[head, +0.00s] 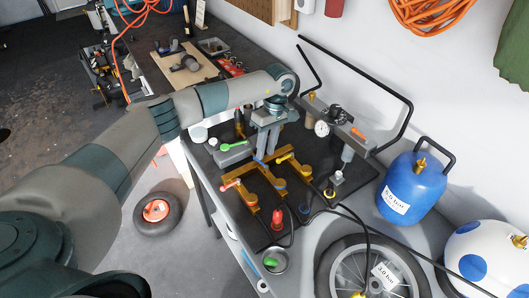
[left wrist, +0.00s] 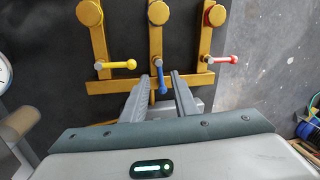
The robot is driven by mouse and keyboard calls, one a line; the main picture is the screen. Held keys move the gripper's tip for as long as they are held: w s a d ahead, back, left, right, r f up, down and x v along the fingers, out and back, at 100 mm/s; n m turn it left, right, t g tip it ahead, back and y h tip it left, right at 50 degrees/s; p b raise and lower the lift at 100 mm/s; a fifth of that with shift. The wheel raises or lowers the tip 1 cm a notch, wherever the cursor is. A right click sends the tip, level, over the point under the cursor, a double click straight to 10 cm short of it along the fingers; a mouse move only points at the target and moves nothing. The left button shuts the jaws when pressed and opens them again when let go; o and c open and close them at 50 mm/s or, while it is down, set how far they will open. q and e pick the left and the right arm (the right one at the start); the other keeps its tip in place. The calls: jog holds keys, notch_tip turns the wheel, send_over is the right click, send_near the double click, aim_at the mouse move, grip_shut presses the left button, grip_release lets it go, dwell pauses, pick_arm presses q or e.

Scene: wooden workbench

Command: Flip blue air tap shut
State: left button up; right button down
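The brass manifold (left wrist: 118,87) has three branches, each with a coloured lever tap. The blue tap lever (left wrist: 161,80) is on the middle branch and lies along its pipe, pointing toward my gripper. It also shows in the head view (head: 260,161), just below the gripper. The yellow lever (left wrist: 122,65) and the red lever (left wrist: 222,60) lie crosswise to their pipes. My left gripper (left wrist: 160,80) is open, its fingertips on either side of the blue lever's end. I cannot tell whether they touch it. My right gripper is not in view.
A pressure gauge (head: 321,129) on a grey fixture stands right of the gripper. A green-handled item (head: 232,146) lies left of it. A blue tank (head: 410,187) and a wheel (head: 370,272) are at the right. Black hoses run from the manifold across the dark mat.

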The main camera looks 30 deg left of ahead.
aim_at(263, 163)
pick_arm(q)
jog(key=shift+s+a+f+p, duration=0.1)
jog(key=shift+s+f+p, duration=0.15)
jog(key=shift+f, duration=0.65)
jog(key=shift+s+a+f+p, duration=0.1)
jog(key=shift+f+p, duration=0.1)
jog(key=shift+f, duration=0.65)
grip_shut()
